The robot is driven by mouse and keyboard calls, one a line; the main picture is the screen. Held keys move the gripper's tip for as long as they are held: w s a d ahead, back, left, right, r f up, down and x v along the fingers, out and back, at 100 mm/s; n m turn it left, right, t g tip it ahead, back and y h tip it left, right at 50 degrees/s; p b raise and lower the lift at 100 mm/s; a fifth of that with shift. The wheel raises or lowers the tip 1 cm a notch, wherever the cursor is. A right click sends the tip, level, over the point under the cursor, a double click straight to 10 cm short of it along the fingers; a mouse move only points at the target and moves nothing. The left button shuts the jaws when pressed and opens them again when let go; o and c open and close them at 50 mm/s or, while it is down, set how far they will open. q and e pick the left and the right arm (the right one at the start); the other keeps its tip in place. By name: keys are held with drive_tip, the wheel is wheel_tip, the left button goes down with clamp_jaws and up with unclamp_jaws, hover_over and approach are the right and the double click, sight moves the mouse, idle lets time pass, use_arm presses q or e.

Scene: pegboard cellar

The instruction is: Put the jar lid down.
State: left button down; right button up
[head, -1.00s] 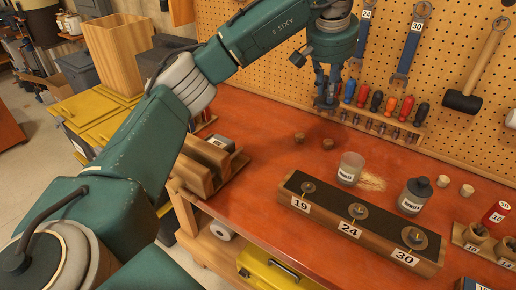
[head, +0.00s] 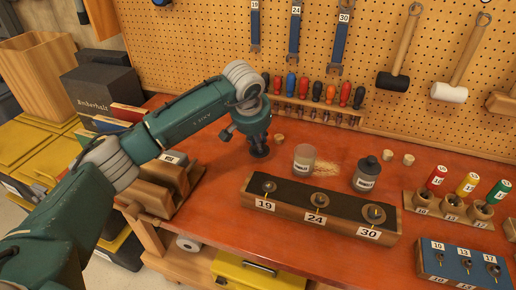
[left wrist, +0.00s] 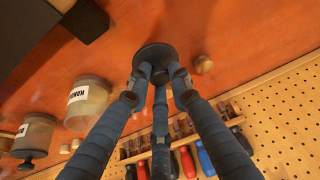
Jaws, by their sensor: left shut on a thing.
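My left gripper (head: 258,146) points down over the orange-red bench top, left of the open glass jar (head: 303,163). It is shut on the dark round jar lid (head: 260,153), which is mostly hidden by the fingers in the head view. In the left wrist view the lid (left wrist: 155,54) shows as a dark disc between the three fingertips. It is close to the bench; I cannot tell whether it touches. The open jar also shows in the left wrist view (left wrist: 90,104). A second, dark-topped jar (head: 367,176) stands to its right. My right gripper is not in view.
A block with hardware labelled 19, 24, 30 (head: 315,226) lies in front of the jars. A wooden stand (head: 160,185) is at the left. A cork (head: 278,140) is close behind the gripper. Screwdrivers (head: 317,91) hang at the back. Bench in front of the gripper is clear.

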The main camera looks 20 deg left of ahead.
use_arm(q)
drive_tip(key=shift+f, duration=0.3)
wheel_tip(320, 180, down, 3)
drive_tip(key=shift+f+p, duration=0.1)
drive_tip(key=shift+p, duration=0.4)
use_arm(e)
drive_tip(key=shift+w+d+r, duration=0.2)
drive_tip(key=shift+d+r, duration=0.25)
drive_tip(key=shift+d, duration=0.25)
use_arm(q)
drive_tip(key=shift+f, duration=0.2)
drive_tip(key=c, duration=1.6)
unclamp_jaws()
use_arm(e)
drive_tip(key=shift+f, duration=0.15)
use_arm(q)
drive_tip(key=shift+o, duration=0.2)
